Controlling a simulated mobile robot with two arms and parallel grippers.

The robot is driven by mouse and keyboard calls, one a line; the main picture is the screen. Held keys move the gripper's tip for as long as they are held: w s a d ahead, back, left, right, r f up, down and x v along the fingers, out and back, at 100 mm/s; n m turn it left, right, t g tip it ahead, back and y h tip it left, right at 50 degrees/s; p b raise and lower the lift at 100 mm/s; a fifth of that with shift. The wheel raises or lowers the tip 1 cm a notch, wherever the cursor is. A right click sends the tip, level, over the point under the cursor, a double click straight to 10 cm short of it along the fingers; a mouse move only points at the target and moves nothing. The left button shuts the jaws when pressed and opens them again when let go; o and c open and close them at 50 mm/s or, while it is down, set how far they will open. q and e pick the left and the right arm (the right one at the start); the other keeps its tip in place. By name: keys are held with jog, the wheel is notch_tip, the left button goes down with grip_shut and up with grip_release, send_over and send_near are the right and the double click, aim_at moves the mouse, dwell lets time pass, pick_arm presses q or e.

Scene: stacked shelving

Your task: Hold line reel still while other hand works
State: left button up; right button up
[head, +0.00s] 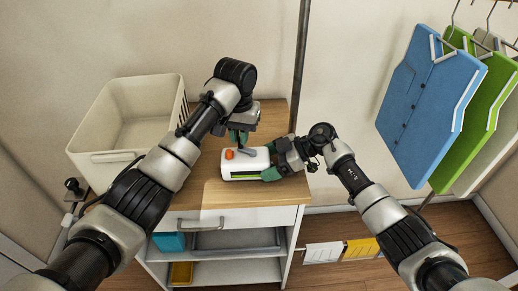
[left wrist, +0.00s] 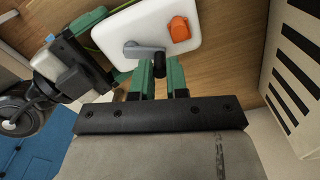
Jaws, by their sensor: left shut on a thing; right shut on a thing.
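The line reel (head: 240,168) is a white rounded box with an orange button and a grey crank, lying on the wooden cabinet top. In the left wrist view the line reel (left wrist: 150,25) fills the upper middle. My left gripper (head: 238,137) comes from above, its green fingers (left wrist: 160,75) shut around the black knob (left wrist: 158,58) at the crank's end. My right gripper (head: 271,163) is shut on the reel's right end in the head view. It also shows at upper left in the left wrist view (left wrist: 98,38). Its fingers partly hide that end.
A cream laundry basket (head: 94,120) stands left of the reel on the cabinet top (head: 220,205). A dark vertical pole (head: 301,60) rises behind. A blue folded garment (head: 425,105) and green ones hang at right. The cabinet top's front is clear.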

pick_arm(q)
jog(key=shift+s+a+n, duration=0.15)
jog(key=shift+a+n, duration=0.05)
jog(key=shift+n, duration=0.4)
jog(key=n, duration=0.2)
jog(key=s+n, duration=0.1)
jog(key=n, duration=0.1)
jog(key=shift+s+a+f, duration=0.1)
jog(key=shift+a, duration=0.1)
jog(key=n, duration=0.2)
jog(key=shift+s+n, duration=0.3)
jog(key=shift+s, duration=0.05)
jog(key=shift+s+d+n, duration=0.1)
jog(key=shift+s+n, duration=0.1)
jog(key=shift+n, duration=0.5)
jog(key=n, duration=0.2)
jog(key=s+n, duration=0.1)
jog(key=shift+d+n, duration=0.25)
jog(key=shift+n, duration=0.15)
jog(key=shift+f, duration=0.1)
